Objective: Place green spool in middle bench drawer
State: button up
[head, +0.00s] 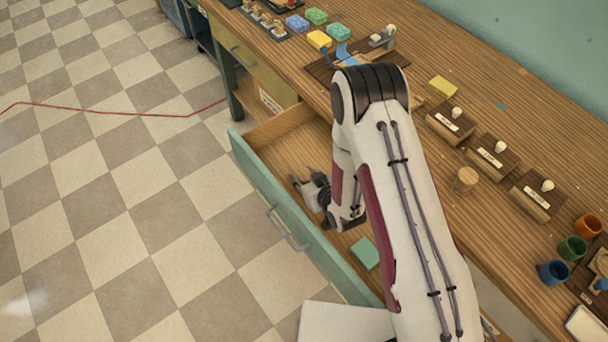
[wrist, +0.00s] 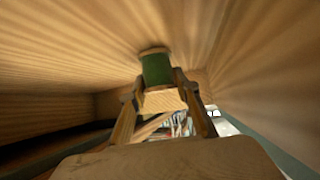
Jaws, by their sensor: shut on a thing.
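The green spool (wrist: 156,70), with pale wooden ends, sits between the fingertips of my gripper (wrist: 160,92) in the wrist view. My gripper is shut on it. In the head view my gripper (head: 309,192) is down inside the open bench drawer (head: 285,145), between its green front and the bench edge. I cannot make out the spool in the head view. The wrist view shows wooden drawer surfaces close around the spool; whether it touches the floor is unclear.
A green block (head: 364,252) lies in the drawer's near part. The drawer's far part is bare. On the bench stand labelled wooden blocks (head: 492,153), a round wooden piece (head: 466,179), coloured cups (head: 572,248) and coloured sponges (head: 318,39). A red cord (head: 120,113) crosses the floor.

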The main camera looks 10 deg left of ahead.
jog(key=shift+f, duration=0.15)
jog(key=o, duration=1.2)
jog(key=shift+s+r, duration=0.1)
jog(key=shift+r, duration=0.1)
jog(key=shift+v, duration=5.9)
jog(key=shift+d, duration=0.1)
